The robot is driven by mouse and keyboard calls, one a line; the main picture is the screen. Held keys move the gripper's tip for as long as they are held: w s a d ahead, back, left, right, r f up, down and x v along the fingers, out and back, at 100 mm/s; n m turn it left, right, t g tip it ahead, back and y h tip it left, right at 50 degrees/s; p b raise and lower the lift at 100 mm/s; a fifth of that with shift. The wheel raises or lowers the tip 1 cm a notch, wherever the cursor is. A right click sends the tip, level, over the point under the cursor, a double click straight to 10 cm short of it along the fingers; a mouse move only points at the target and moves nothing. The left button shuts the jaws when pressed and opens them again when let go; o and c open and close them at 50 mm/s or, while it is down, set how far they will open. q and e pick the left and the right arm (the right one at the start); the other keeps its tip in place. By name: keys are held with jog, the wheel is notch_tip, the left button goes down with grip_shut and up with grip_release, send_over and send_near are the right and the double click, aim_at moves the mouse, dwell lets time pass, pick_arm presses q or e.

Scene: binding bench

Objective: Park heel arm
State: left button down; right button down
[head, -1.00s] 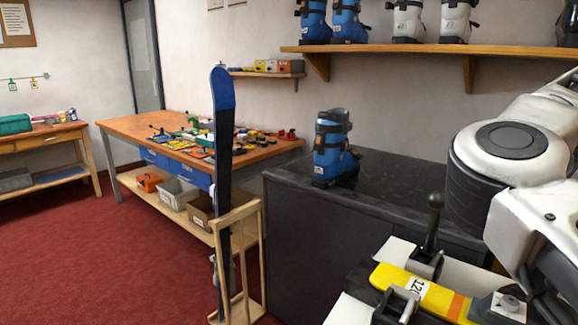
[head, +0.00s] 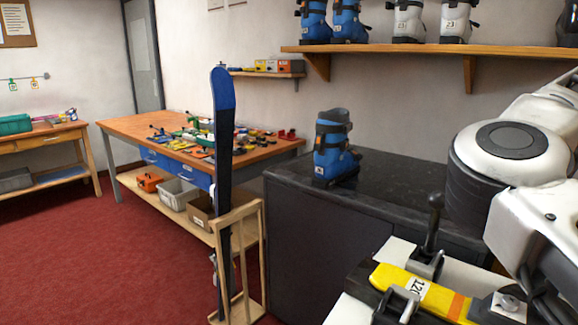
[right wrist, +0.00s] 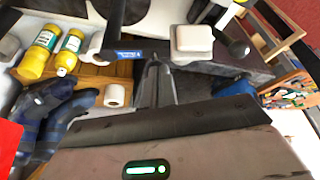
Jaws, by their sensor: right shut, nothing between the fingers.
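A black upright lever with a round knob (head: 435,205) stands on a pale bench device at the lower right of the head view. I cannot tell for sure which part is the heel arm. In the right wrist view, my right gripper (right wrist: 153,66) is shut and empty. Its tips are close to a bar with a blue label (right wrist: 125,54) and a white block (right wrist: 192,38); contact is unclear. A black knob (right wrist: 238,48) shows to the right. My left gripper is not in view.
A blue boot (head: 334,145) stands on the dark counter (head: 400,182). A ski (head: 223,130) stands in a wooden rack (head: 258,240). Yellow bottles (right wrist: 42,50) and a white roll (right wrist: 114,95) are left of my right gripper. Open red floor (head: 90,260) is at left.

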pick_arm(q)
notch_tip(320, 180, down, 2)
jog(key=b, duration=0.3)
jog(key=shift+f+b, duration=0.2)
jog(key=shift+b, duration=0.15)
pick_arm(e)
notch_tip(320, 180, down, 6)
dwell(0.4)
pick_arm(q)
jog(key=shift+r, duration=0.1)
